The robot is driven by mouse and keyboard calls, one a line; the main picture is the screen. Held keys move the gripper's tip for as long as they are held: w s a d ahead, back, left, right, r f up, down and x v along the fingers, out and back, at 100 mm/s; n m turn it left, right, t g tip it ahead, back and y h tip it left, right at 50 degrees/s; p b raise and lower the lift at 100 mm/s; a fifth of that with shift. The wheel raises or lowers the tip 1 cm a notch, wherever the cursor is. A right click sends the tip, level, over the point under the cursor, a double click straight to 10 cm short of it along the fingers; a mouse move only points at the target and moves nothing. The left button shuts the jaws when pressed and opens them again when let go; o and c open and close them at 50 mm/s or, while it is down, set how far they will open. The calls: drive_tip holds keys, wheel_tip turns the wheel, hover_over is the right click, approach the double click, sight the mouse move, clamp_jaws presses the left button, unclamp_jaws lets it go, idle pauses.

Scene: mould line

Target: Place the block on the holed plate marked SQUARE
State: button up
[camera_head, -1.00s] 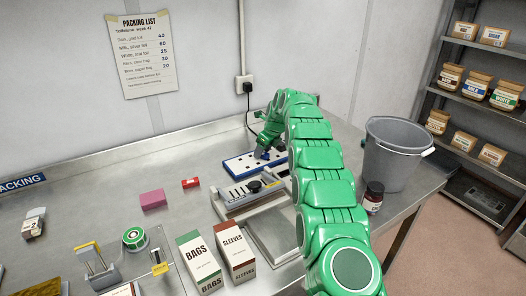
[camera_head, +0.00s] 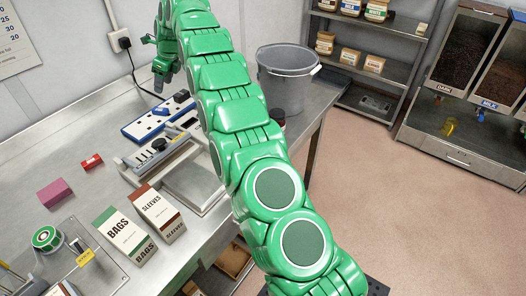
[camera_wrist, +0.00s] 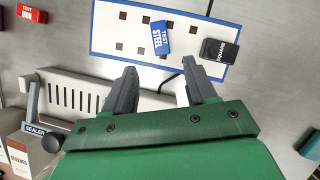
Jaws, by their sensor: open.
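The holed plate (camera_wrist: 126,38) is white with a blue border and lies flat on the steel bench; it shows in the head view (camera_head: 138,131). A black block marked SQUARE (camera_wrist: 219,51) lies at the plate's right end, over its edge in the wrist view. A blue block marked TEST STEEL (camera_wrist: 161,38) lies on the plate to its left. My gripper (camera_wrist: 160,70) is open with nothing between its fingers. In the head view my gripper (camera_head: 160,86) hangs above the back of the plate, apart from it.
The sealer (camera_head: 155,155) stands directly in front of the plate. A red TEST IRON block (camera_wrist: 31,13) and a pink block (camera_head: 54,193) lie to the left. Boxes of BAGS (camera_head: 124,234) and SLEEVES (camera_head: 160,212) stand nearer. A grey bucket (camera_head: 285,80) stands right.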

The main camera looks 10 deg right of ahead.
drive_tip(key=s+d+r+n+g+h, duration=0.1)
drive_tip(key=s+d+r+n, duration=0.25)
drive_tip(key=s+d, duration=0.45)
drive_tip(key=s+d+r+n, duration=0.3)
drive_tip(key=s+d+n, duration=0.2)
drive_tip(key=s, duration=0.5)
drive_tip(key=s+d+r+n+g+h, duration=0.1)
drive_tip(key=s+d+r+n, duration=0.3)
drive_tip(key=s+d, duration=0.4)
drive_tip(key=s+d+f+n, duration=0.2)
drive_tip(key=s+d+n, duration=0.1)
drive_tip(key=s, duration=0.9)
drive_tip(key=s+d+f+n+g+h, duration=0.1)
drive_tip(key=s+d+f+n, duration=0.2)
drive_tip(key=s, duration=0.9)
drive_tip(key=s+d+f+n+h, duration=0.1)
drive_tip(key=s+d+n, duration=0.3)
drive_tip(key=s, duration=0.9)
drive_tip(key=d+f, duration=0.1)
drive_tip(key=d, duration=0.2)
drive_tip(key=shift+f, duration=0.3)
